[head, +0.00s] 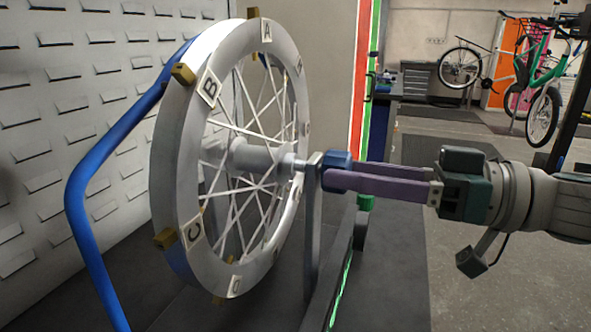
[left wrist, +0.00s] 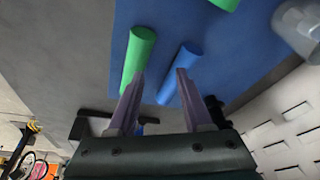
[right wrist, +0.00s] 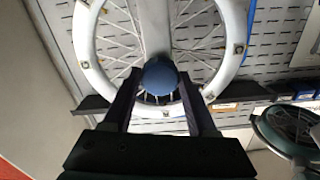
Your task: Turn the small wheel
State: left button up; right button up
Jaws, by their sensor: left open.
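A white spoked wheel (head: 215,150) with letter tags A, B and C and yellow blocks on its rim stands upright on a dark stand (head: 313,225). It also shows in the right wrist view (right wrist: 88,50). A blue knob (head: 337,160) sits at the stand's top, in line with the hub. My right gripper (head: 335,182) is at this knob. In the right wrist view its fingers lie on both sides of the knob (right wrist: 159,76); whether they press on it is unclear. My left gripper (left wrist: 160,75) is open and empty, above a blue surface with green and blue cylinders.
A blue bent tube (head: 75,190) stands left of the wheel, before a slotted wall panel (head: 80,90). A green cylinder (left wrist: 138,55) and a blue cylinder (left wrist: 180,72) lie near the left fingertips. Bikes (head: 540,105) stand far back right.

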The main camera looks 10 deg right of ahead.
grip_shut()
dwell(0.7)
